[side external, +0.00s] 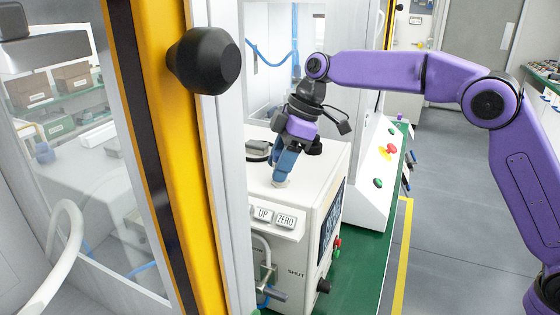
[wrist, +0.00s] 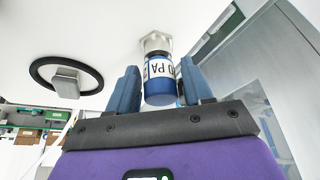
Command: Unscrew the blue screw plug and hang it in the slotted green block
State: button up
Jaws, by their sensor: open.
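A blue cylinder with a white lettered band, which looks like the blue screw plug (wrist: 162,92), stands at a silver hex fitting (wrist: 155,43) on the white surface in the wrist view. My gripper (wrist: 159,68) is open, with one blue finger on each side of the plug; whether either finger touches it I cannot tell. In the side external view my gripper (side external: 281,181) points down at the top of the white machine (side external: 315,185), and its fingers hide the plug. I cannot make out the slotted green block in either view.
A black ring with a grey block (wrist: 65,80) is beside the plug in the wrist view. UP and ZERO buttons (side external: 274,217) are on the machine's front. A yellow post (side external: 160,120) with a black knob (side external: 203,60) stands in the left foreground. The green bench (side external: 355,270) runs alongside.

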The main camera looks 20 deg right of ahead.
jog(key=shift+m+t, duration=0.3)
jog(key=shift+m, duration=0.3)
jog(key=shift+m+t, duration=0.3)
jog(key=shift+m, duration=0.6)
jog(key=shift+m+h, duration=0.4)
jog(key=shift+m, duration=0.4)
jog(key=shift+t, duration=0.4)
jog(key=shift+m, duration=0.9)
jog(key=shift+m+t+h, duration=0.3)
jog(key=shift+m+h, duration=0.1)
jog(key=shift+m, duration=0.5)
